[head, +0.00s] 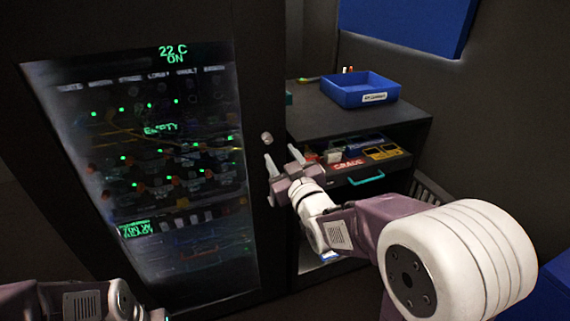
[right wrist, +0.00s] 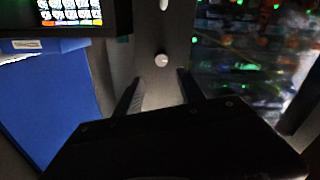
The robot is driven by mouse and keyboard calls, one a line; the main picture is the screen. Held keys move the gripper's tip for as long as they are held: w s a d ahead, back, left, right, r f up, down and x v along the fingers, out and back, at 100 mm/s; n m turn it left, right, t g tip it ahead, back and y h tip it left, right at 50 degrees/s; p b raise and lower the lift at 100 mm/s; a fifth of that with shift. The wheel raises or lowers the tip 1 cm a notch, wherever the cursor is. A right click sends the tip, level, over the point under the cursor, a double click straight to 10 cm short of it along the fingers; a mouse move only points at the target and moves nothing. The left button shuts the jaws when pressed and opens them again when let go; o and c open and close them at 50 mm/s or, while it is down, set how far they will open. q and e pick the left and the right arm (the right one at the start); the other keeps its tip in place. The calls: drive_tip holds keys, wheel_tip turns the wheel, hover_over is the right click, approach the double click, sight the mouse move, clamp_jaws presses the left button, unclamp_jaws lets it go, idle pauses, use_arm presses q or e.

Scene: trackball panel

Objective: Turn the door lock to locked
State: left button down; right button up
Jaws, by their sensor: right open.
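The door lock is a small pale round knob (head: 267,138) on the dark frame to the right of the glass door (head: 150,170). It also shows in the right wrist view (right wrist: 161,60), just beyond the fingertips. Its turned position is too small to tell. My right gripper (head: 281,153) is open and empty, its fingers pointing toward the knob. In the right wrist view the gripper's fingertips (right wrist: 158,76) lie on either side below the knob, apart from it. Part of my left arm shows at the lower left; its gripper is out of view.
A dark cabinet (head: 350,128) stands right of the door, with a blue bin (head: 360,92) on top. Its open drawer holds small boxes and has a teal handle (head: 367,179), close to my right arm. A blue panel (head: 405,20) hangs on the wall.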

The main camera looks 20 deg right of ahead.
sight(268, 139)
drive_tip(key=w, duration=0.9)
drive_tip(key=shift+a+f+p, duration=0.25)
drive_tip(key=shift+a+p, duration=0.1)
drive_tip(key=shift+p, duration=0.05)
drive_tip(key=shift+s, duration=0.1)
clamp_jaws()
